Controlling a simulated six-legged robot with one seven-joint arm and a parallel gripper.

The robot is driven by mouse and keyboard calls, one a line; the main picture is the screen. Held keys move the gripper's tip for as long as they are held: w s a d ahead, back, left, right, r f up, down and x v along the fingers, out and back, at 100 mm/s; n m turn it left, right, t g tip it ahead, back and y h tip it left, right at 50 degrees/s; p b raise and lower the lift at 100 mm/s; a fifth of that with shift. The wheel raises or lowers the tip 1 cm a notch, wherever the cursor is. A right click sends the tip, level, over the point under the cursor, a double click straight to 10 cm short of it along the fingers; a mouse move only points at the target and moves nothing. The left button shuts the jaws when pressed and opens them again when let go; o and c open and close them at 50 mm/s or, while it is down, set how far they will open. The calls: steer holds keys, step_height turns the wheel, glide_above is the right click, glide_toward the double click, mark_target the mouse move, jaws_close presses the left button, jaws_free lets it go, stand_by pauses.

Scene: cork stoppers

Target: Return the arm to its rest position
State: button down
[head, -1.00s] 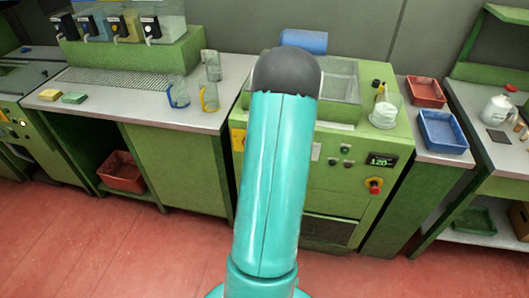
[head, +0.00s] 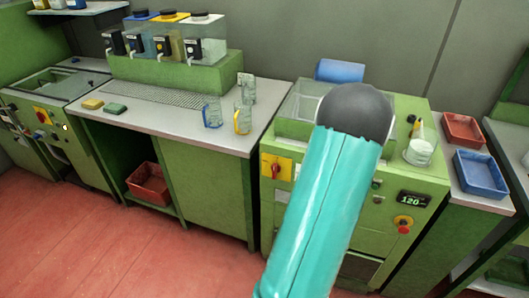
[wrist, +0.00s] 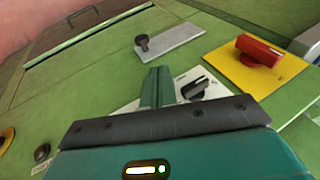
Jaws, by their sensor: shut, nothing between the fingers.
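My teal arm with its dark rounded joint rises through the middle right of the head view, leaning right, in front of a green machine (head: 330,190). My gripper is hidden behind the arm there. In the wrist view my gripper (wrist: 158,86) shows as two green fingers closed together, with nothing between them. They are in front of the machine's green panel (wrist: 85,95). A black knob on a white plate (wrist: 195,86) is just right of the fingertips; I cannot tell whether they touch it.
A red switch (wrist: 260,48) on a yellow plate is at the upper right of the wrist view. Glass jugs (head: 242,118) stand on the left counter (head: 190,131). A glass beaker (head: 419,152) stands on the machine. Red (head: 463,128) and blue (head: 481,175) trays are at right. Red floor is open at lower left.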

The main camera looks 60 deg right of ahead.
steer(key=w+a+r+n+y, duration=0.1)
steer(key=w+a+r+n, duration=0.2)
steer(key=w+a+r, duration=0.55)
steer(key=w+a+r+n+y, duration=0.1)
steer(key=w+a+r+n, duration=0.35)
steer(key=w, duration=0.65)
steer(key=w+a+r+n, duration=0.1)
steer(key=w+a+r, duration=0.25)
steer(key=a, duration=0.55)
steer(key=w+a+r+n, duration=0.2)
steer(key=a+r, duration=0.3)
steer(key=a, duration=0.5)
steer(key=s+a+r+n, duration=0.3)
steer(key=s+a, duration=0.1)
steer(key=a, duration=0.6)
steer(key=s+a+r+n, duration=0.3)
steer(key=s+a+r, duration=0.1)
steer(key=a, duration=0.7)
steer(key=shift+s+a+r+t+y, duration=0.15)
steer(key=shift+s+a+t+y, duration=0.1)
steer(key=shift+s+t+y, duration=0.1)
steer(key=shift+d, duration=0.15)
